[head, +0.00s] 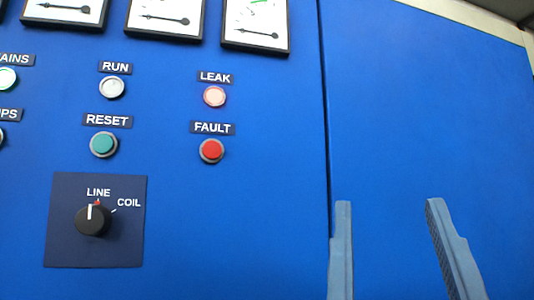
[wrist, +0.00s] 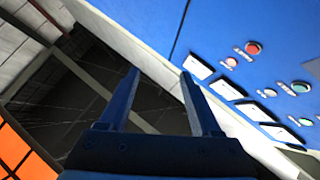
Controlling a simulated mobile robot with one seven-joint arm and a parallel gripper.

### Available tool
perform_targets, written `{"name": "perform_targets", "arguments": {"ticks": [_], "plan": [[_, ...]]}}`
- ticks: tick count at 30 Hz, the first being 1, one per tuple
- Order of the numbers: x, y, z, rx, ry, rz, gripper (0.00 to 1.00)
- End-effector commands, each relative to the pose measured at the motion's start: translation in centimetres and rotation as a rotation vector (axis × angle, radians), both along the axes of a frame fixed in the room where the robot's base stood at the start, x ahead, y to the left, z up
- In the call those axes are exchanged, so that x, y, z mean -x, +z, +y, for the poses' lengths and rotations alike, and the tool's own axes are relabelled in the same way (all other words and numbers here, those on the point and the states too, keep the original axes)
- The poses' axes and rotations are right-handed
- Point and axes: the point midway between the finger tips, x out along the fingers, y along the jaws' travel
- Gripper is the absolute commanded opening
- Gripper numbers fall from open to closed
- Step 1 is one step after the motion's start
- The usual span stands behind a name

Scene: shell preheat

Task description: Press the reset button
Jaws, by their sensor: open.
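The reset button (head: 104,144) is a green round button in a grey ring under the RESET label (head: 107,121) on the blue panel, left of centre in the head view. In the wrist view a green button (wrist: 301,87) shows near the right edge; its label is too small to read. My gripper (head: 388,203) is open and empty at the lower right of the head view, well right of the reset button and apart from it. In the wrist view my gripper's fingers (wrist: 160,73) point past the panel's edge, with nothing between them.
A red FAULT button (head: 211,150) sits right of the reset button. RUN (head: 112,87) and LEAK (head: 214,96) lamps are above. A LINE/COIL knob (head: 92,220) protrudes below. Gauges (head: 255,24) line the top. The panel's right side (head: 430,110) is bare.

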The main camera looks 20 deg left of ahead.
Motion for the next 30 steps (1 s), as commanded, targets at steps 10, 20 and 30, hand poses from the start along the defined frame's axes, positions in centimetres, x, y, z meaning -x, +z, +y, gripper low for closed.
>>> {"name": "perform_targets", "arguments": {"ticks": [10,20,30], "plan": [[0.00,0.00,0.00,0.000,0.000,0.000,0.00],[0.01,0.01,0.00,0.000,0.000,0.000,0.00],[0.01,0.01,0.00,0.000,0.000,0.000,0.00]]}}
